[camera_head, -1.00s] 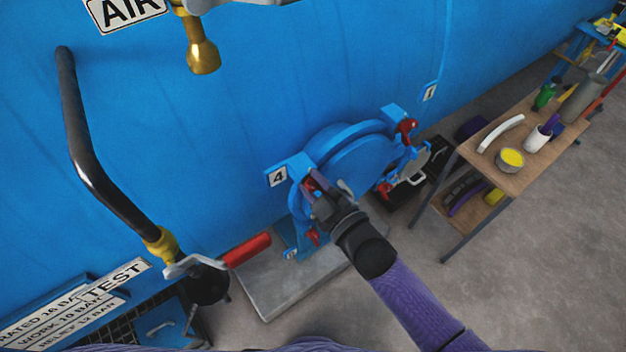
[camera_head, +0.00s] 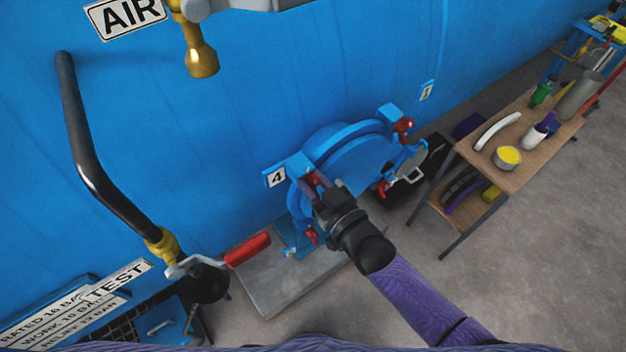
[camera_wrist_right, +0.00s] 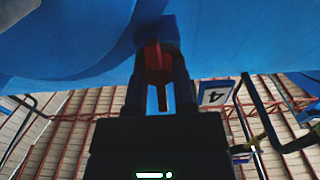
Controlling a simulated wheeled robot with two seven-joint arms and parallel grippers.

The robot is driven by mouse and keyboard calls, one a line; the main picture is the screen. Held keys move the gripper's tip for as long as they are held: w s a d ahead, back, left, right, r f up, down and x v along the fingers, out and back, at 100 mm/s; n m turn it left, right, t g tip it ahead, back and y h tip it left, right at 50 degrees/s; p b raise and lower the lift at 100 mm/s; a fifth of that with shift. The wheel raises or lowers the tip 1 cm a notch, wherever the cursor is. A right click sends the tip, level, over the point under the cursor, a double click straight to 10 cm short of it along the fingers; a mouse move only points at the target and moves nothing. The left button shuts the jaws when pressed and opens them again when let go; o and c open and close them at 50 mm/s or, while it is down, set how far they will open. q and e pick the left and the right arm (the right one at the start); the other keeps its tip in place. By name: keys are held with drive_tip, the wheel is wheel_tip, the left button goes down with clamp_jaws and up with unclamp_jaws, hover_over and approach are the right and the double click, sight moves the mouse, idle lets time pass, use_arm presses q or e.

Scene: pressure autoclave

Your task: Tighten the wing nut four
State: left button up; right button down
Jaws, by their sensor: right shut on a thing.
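The blue round door (camera_head: 355,160) sits on the blue autoclave body, with red wing nuts around its rim. The label "4" (camera_head: 276,178) marks the lug at its upper left; it also shows in the right wrist view (camera_wrist_right: 214,95). My right gripper (camera_head: 320,188) is at that lug, shut on red wing nut four (camera_wrist_right: 153,58), which shows between the fingers in the right wrist view. In the head view the gripper mostly hides this nut. Other red wing nuts show at the upper right (camera_head: 404,126) and lower left (camera_head: 311,236). My left gripper is not in view.
A red-handled valve (camera_head: 246,250) and a bent black pipe (camera_head: 85,150) stand at the left. A wooden table (camera_head: 490,170) with tools and a yellow-topped tin (camera_head: 507,157) is at the right. A grey slab (camera_head: 270,290) lies below the door. Open floor lies at lower right.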

idle(0.5)
drive_tip(key=shift+c, duration=2.2)
unclamp_jaws()
drive_tip(key=shift+d, duration=0.1)
drive_tip(key=v, duration=1)
